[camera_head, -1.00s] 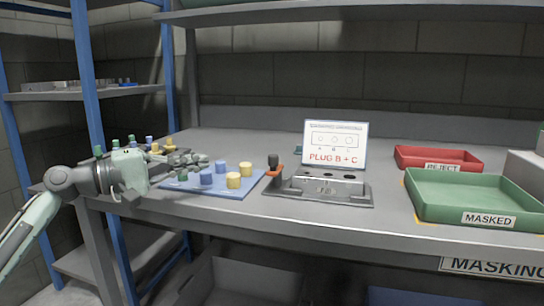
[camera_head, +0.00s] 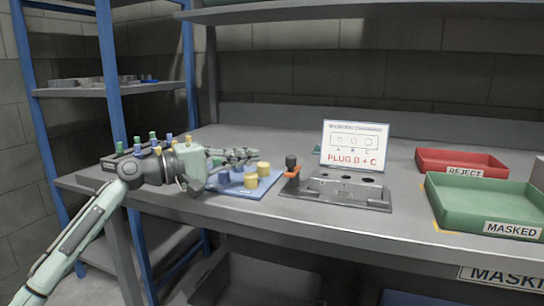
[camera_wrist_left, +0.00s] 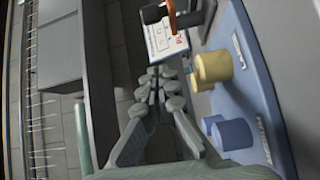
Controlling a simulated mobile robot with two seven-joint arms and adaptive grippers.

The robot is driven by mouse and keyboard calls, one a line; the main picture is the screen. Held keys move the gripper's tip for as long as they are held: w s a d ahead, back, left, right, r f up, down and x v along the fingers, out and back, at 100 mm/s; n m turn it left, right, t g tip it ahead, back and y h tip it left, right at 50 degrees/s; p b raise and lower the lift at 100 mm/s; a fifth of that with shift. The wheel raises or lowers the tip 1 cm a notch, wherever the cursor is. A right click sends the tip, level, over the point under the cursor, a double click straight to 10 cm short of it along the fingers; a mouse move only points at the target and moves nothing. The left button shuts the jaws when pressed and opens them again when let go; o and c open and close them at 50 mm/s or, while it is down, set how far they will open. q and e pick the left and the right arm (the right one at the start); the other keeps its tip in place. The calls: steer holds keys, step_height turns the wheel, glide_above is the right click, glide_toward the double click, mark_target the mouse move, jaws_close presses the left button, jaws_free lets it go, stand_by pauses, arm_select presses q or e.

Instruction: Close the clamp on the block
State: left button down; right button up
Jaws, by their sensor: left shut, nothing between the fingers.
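The clamp (camera_head: 291,167), with a black knob on top and an orange-red lower part, stands with its handle upright at the left end of the grey metal block (camera_head: 352,186). The block sits on a flat plate and shows dark holes on top. My left gripper (camera_head: 252,156) is shut and empty, above the blue mat to the left of the clamp and apart from it. In the left wrist view the gripper (camera_wrist_left: 160,84) points toward the sign, and the clamp (camera_wrist_left: 180,17) shows at the top. My right gripper is not in view.
The blue mat (camera_head: 265,189) carries yellow plugs (camera_head: 251,180) and blue plugs, partly behind my gripper. A sign (camera_head: 354,146) reading "PLUG B + C" stands behind the block. A red tray (camera_head: 430,165) and a green tray (camera_head: 450,206) lie to the right. The bench front is clear.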

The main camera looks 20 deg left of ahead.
mark_target(293, 163)
arm_select(q)
steer(key=x, duration=0.3)
steer(key=shift+w+d+r, duration=0.1)
steer(key=shift+w+d, duration=0.05)
steer(key=shift+d, duration=0.1)
steer(key=shift+s+d+p, duration=0.45)
steer(key=shift+s+d, duration=0.3)
steer(key=shift+d, duration=0.25)
steer(key=shift+s+d+f, duration=0.25)
steer(key=shift+s+d, duration=0.05)
steer(key=shift+d, duration=0.2)
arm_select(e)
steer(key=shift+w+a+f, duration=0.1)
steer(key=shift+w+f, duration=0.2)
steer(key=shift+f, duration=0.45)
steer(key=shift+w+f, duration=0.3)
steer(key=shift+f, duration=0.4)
arm_select(q)
steer(key=shift+p, duration=0.3)
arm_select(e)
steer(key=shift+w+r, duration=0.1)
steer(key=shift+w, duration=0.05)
